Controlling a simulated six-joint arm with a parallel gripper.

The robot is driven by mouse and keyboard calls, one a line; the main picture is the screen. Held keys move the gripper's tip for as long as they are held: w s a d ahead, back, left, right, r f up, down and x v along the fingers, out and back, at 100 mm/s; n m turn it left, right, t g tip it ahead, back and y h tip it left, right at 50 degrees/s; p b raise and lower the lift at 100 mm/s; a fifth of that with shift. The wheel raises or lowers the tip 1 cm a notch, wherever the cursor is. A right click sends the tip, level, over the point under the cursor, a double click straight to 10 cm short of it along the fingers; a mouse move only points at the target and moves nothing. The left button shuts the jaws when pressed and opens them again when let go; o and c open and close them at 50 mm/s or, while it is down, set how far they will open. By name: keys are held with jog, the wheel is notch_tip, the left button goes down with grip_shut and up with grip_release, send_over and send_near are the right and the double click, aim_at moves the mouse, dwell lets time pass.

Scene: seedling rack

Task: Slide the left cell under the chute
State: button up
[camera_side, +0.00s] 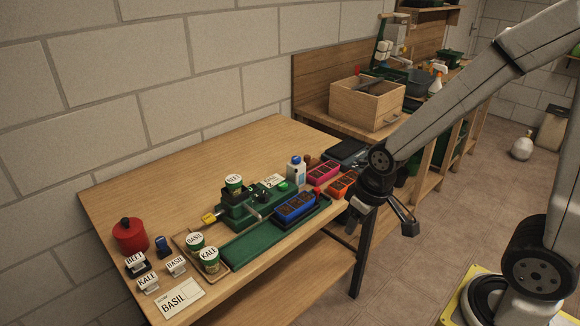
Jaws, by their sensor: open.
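A blue cell tray (295,207) with dark soil in its cells sits at the right end of a long green track (250,243) on the wooden bench. A green dispenser (245,208) with a BEET cup (234,182) on top stands behind the track, left of the tray. The chute's mouth is too small to make out. I cannot tell which cell lies closest under it. My gripper (388,210) is open and empty, to the right of the blue tray, by the bench's right edge. It is apart from the tray.
A pink tray (323,172) and an orange tray (343,184) lie right of the blue one. A white bottle (296,173) stands behind it. BASIL (195,241) and KALE (209,257) cups, label cards (180,298) and a red pot (129,235) fill the left end.

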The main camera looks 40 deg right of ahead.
jog(key=w+d+n+g, duration=0.1)
jog(key=w+d, duration=0.2)
jog(key=w, duration=0.4)
jog(key=w+d+n, duration=0.1)
jog(key=w+d, duration=0.3)
jog(key=w, duration=0.4)
jog(key=n+g, duration=0.2)
jog(key=n, duration=0.1)
send_over(317, 189)
jog(key=f, duration=0.4)
jog(key=shift+w+d+f, duration=0.15)
jog(key=shift+d+f, duration=0.1)
jog(key=shift+f, duration=0.05)
jog(key=shift+y, duration=0.3)
jog(key=shift+f, duration=0.1)
jog(key=shift+a+f, duration=0.15)
jog(key=shift+f, duration=3.65)
grip_shut()
